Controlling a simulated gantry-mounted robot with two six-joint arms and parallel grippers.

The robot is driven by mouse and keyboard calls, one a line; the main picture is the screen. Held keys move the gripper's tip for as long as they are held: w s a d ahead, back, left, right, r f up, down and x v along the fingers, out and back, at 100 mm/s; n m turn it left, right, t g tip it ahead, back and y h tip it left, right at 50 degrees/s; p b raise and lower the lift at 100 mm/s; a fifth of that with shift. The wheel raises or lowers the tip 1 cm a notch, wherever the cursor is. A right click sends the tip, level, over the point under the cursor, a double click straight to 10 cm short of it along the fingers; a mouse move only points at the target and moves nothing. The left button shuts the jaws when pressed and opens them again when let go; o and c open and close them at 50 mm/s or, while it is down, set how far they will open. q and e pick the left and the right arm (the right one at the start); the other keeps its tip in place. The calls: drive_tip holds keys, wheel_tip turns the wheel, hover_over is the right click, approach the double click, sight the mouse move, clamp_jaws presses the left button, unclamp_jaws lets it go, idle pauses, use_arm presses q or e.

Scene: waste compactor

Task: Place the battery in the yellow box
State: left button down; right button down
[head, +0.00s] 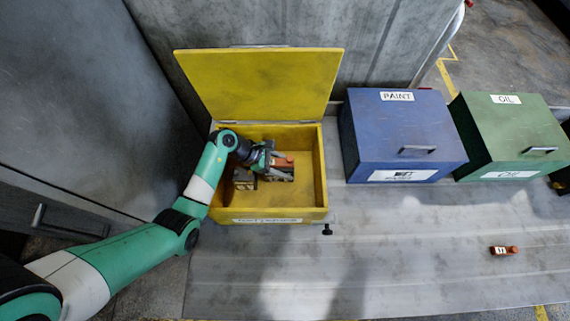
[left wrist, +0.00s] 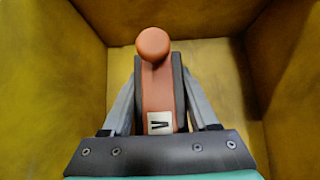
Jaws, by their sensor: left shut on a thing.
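The yellow box (head: 322,180) stands with its lid raised against the wall behind it. My left gripper (head: 278,170) reaches down inside the box and is shut on an orange-red battery (head: 284,161). In the left wrist view, the battery (left wrist: 158,92) sits between the two finger pads, with a round knob at its far end and a white label near the palm. Yellow walls surround it on the sides and ahead. I cannot tell whether the battery touches the box floor. My right gripper is not in view.
A shut blue PAINT box (head: 400,130) and a shut green OIL box (head: 510,130) stand to the right. Another orange-red battery-like object (head: 502,250) lies on the grey surface (head: 400,270) at the right. The surface in front of the boxes is mostly clear.

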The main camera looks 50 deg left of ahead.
use_arm(q)
drive_tip(key=shift+w+r, duration=0.1)
drive_tip(key=shift+c, duration=0.8)
unclamp_jaws()
drive_tip(key=shift+f, duration=0.2)
drive_tip(key=shift+r, duration=0.25)
drive_tip(key=shift+s+a+r, duration=0.25)
drive_tip(key=shift+r, duration=0.05)
drive_tip(key=p+v, duration=0.3)
drive_tip(key=v, duration=0.8)
